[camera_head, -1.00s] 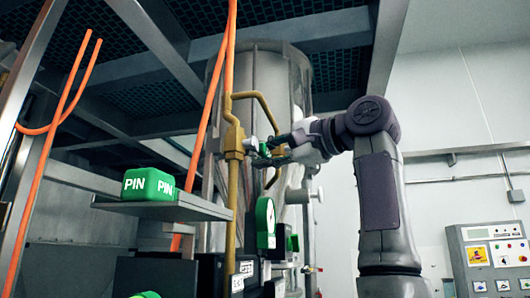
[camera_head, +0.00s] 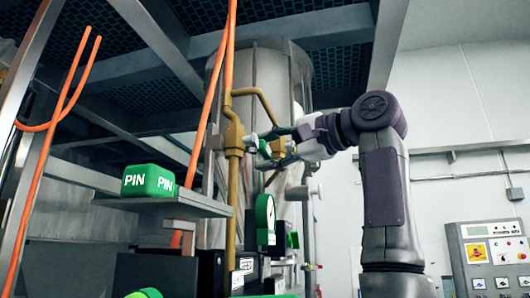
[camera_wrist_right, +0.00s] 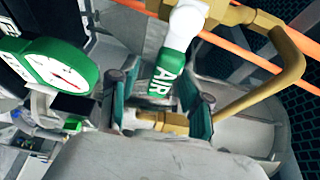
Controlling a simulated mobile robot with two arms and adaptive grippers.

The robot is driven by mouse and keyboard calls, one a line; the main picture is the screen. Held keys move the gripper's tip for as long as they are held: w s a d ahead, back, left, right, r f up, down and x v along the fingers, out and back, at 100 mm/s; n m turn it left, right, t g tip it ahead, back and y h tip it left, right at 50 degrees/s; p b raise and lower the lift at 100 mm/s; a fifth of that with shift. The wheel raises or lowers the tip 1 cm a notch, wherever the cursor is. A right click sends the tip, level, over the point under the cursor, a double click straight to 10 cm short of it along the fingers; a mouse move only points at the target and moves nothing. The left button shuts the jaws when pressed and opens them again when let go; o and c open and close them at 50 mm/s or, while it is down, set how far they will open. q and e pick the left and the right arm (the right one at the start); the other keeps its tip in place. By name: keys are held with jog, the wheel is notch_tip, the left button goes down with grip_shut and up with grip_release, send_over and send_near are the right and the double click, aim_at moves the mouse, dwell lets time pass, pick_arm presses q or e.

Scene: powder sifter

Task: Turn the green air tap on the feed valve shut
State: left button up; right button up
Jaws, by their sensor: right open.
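The green air tap (camera_wrist_right: 170,72) has a white hub and a green handle marked "AIR", joined to brass pipework in the right wrist view. In that view the handle points down toward my right gripper (camera_wrist_right: 160,95). Its two dark, green-padded fingers stand apart on either side of the handle's lower end, with gaps visible. In the head view the tap (camera_head: 264,148) is small and partly hidden by my right gripper (camera_head: 268,148), which comes in from the right with its fingers spread. My left gripper is not in view.
A brass pipe (camera_head: 235,190) runs vertically beside the tap, with orange hoses near it. A green-rimmed gauge (camera_wrist_right: 62,70) is left of my fingers in the wrist view. A green PIN box (camera_head: 148,182) sits on a metal shelf (camera_head: 190,207). A control panel (camera_head: 490,262) stands far right.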

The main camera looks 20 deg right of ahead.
jog(key=v, duration=1.1)
jog(key=shift+d, duration=0.1)
